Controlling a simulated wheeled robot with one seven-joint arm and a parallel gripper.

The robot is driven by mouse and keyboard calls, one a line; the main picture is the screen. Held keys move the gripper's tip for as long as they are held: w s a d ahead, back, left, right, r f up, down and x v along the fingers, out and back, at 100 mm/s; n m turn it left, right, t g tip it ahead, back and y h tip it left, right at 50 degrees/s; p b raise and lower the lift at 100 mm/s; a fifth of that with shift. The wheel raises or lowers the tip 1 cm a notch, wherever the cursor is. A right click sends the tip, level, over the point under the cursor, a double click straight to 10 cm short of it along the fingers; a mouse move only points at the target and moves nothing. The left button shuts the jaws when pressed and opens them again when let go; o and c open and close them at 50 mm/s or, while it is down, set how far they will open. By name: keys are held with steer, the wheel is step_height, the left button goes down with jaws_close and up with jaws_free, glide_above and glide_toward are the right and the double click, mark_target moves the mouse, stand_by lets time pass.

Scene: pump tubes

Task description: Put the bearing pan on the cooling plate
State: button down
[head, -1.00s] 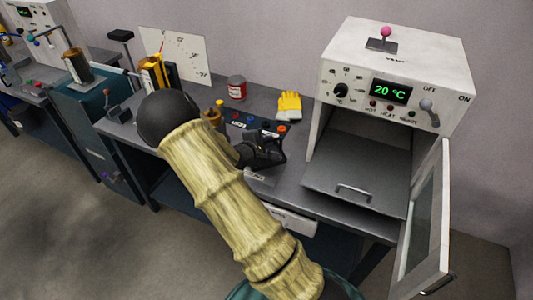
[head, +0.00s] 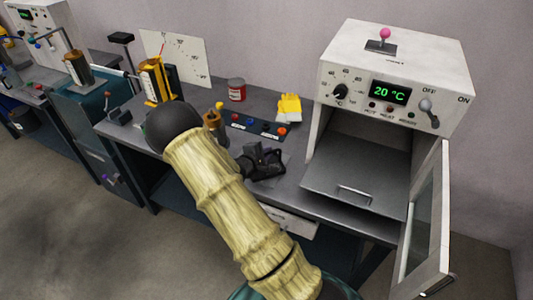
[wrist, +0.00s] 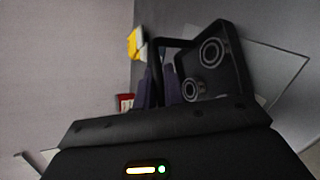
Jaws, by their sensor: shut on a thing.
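The bearing pan (wrist: 228,62) is a dark square pan with two ring-shaped bearings in it, in the wrist view. My gripper (wrist: 168,88) is shut on the pan's handle (wrist: 162,45). In the head view my gripper (head: 250,162) and the dark pan (head: 268,165) are over the bench front, left of the oven, and hard to tell apart. A flat grey plate (wrist: 282,62), which looks like the cooling plate, shows behind the pan in the wrist view. Whether the pan touches it I cannot tell.
An oven (head: 395,75) with its door (head: 430,225) open stands at the right, reading 20 °C. A button panel (head: 255,125), a red can (head: 237,89) and yellow gloves (head: 289,106) are behind my gripper. A gauge board (head: 185,58) stands at the back left.

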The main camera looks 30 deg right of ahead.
steer(key=c, duration=1.5)
jaws_free()
steer(key=p+v, duration=0.1)
steer(key=v, duration=1.1)
steer(key=shift+w+r, duration=0.1)
